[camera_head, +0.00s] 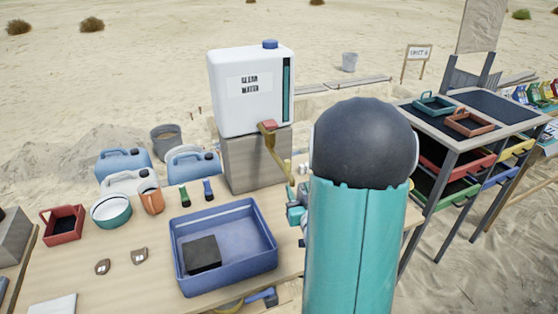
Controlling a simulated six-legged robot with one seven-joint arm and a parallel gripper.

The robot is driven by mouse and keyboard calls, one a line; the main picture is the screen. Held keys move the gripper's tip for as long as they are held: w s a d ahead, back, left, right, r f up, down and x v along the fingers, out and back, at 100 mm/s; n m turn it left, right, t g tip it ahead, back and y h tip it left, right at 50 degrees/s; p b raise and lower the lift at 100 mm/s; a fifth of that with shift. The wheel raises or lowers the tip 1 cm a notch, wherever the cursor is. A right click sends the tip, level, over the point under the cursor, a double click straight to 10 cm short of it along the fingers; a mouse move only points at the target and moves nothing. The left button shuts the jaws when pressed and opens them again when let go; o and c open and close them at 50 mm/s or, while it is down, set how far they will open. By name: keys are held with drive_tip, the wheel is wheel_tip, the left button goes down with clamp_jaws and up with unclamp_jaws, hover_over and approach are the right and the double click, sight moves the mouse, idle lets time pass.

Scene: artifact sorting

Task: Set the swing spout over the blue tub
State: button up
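The brass swing spout (277,152) runs from a red-topped valve low on the white clean water tank (230,105) and slants down to the right. Its lower end is beyond the blue tub's far right corner in the picture, apart from the tub. The blue tub (269,262) stands on the wooden table with a dark block inside. My gripper (295,206) shows partly as a small teal and grey shape close to the spout's lower end. My teal arm hides much of it, and I cannot tell whether its fingers touch the spout.
The tank stands on a grey block (250,165). Jugs, a red bin (63,225), a round bowl (111,210), an orange mug (151,199) and two brushes (208,189) crowd the table's left and back. A tray rack (480,125) stands at right.

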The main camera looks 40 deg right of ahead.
sight(288, 165)
drive_tip(key=x, duration=1.3)
drive_tip(key=shift+w+d+r, duration=0.1)
drive_tip(key=shift+w+d, duration=0.1)
clamp_jaws()
